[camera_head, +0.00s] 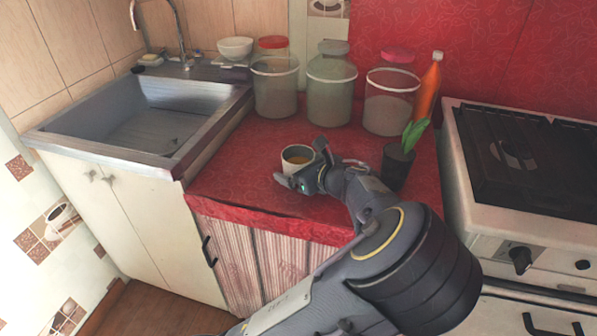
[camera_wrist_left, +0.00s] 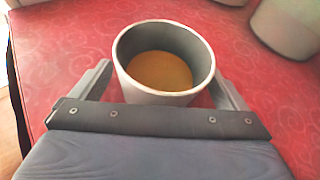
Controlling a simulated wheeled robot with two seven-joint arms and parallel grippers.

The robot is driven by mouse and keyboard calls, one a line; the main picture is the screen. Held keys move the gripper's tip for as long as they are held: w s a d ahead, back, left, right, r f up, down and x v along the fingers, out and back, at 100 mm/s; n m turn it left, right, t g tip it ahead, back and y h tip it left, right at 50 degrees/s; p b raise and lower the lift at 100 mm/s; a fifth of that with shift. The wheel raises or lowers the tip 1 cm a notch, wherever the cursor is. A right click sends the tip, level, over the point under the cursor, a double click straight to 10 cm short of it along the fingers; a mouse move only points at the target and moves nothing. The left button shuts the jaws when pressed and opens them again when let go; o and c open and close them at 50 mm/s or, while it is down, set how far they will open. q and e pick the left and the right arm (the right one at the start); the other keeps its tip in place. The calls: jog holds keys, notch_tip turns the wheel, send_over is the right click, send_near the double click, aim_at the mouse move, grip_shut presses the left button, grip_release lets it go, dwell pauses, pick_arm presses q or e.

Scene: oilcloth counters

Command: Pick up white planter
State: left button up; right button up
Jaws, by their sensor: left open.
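The white planter (camera_head: 291,163) is a small round white pot with a dark inside and orange-brown contents. It stands upright on the red counter. In the left wrist view the planter (camera_wrist_left: 160,97) is straight ahead, near the top middle. My left gripper (camera_head: 301,166) is open, with one finger on each side of the planter. In the left wrist view the fingers (camera_wrist_left: 163,88) flank its lower part, and nothing shows them closed on it. The planter's lower near side is partly hidden by the gripper. My right gripper is in neither view.
A dark pot with a green plant (camera_head: 397,167) stands right of my left wrist. Several large jars, including a pale one (camera_head: 331,92), and an orange bottle (camera_head: 428,88) line the back. A sink (camera_head: 150,115) is left, a stove (camera_head: 530,165) right. Red counter (camera_head: 240,165) left of the planter is clear.

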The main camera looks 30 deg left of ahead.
pick_arm(q)
jog(key=shift+w+a+f, duration=0.2)
jog(key=shift+a+f, duration=0.05)
jog(key=shift+a, duration=0.2)
jog(key=c, duration=1.1)
jog(key=shift+c, duration=0.2)
jog(key=shift+r, duration=0.15)
